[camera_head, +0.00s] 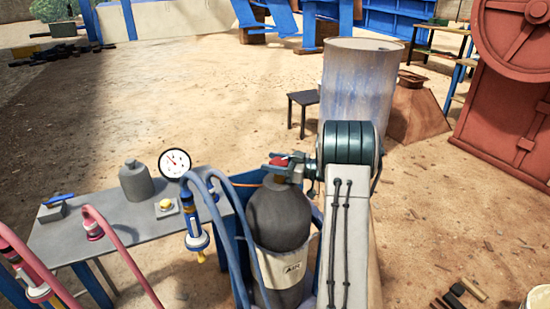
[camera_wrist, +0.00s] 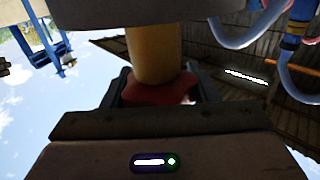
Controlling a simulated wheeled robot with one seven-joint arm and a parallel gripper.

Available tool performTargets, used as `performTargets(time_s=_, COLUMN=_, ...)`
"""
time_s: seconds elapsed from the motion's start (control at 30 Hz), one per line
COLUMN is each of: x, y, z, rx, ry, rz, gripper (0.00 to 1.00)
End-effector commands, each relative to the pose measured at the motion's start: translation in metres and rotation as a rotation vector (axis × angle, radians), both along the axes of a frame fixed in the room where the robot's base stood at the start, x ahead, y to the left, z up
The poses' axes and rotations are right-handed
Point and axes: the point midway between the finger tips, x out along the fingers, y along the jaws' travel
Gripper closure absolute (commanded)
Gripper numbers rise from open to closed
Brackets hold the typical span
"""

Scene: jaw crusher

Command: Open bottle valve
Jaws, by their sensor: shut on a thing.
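The dark grey gas bottle (camera_head: 278,218) with a pale label stands upright beside the grey table. Its red valve knob (camera_head: 279,161) is on top, and my gripper (camera_head: 282,167) is at it from the right. In the wrist view the red knob (camera_wrist: 160,91) lies between the two dark fingers of my gripper (camera_wrist: 160,92), with a yellow stem (camera_wrist: 153,55) above it in the picture. The fingers are shut on the knob's sides. My forearm and wrist hide the area right of the bottle.
A pressure gauge (camera_head: 174,163) and blue hoses (camera_head: 226,230) are close left of the bottle. The grey table (camera_head: 110,222) holds a small grey bottle (camera_head: 135,181). A metal drum (camera_head: 358,82) and a stool (camera_head: 302,99) stand behind. Open sandy floor lies to the right.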

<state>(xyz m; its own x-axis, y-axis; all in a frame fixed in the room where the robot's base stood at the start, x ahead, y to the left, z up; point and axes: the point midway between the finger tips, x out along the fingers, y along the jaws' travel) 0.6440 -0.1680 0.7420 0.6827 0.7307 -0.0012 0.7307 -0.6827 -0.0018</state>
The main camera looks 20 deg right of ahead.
Motion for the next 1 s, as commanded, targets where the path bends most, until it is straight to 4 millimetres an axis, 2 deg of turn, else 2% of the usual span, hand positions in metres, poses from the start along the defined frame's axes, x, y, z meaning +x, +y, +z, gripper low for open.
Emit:
performTargets(time_s=0.57, x=0.0005, y=0.0009, z=0.0018, rx=0.000, ry=-0.005, rz=0.034, gripper=0.69)
performTargets(time_s=0.6, x=0.0005, y=0.0009, z=0.0018, rx=0.000, ry=-0.005, rz=0.034, gripper=0.41)
performTargets(time_s=0.67, x=0.0005, y=0.0009, z=0.0017, rx=0.000, ry=-0.005, rz=0.034, gripper=0.25)
performTargets(time_s=1.0, x=-0.0016, y=-0.0019, z=0.0009, rx=-0.001, ry=-0.002, rz=0.032, gripper=0.25)
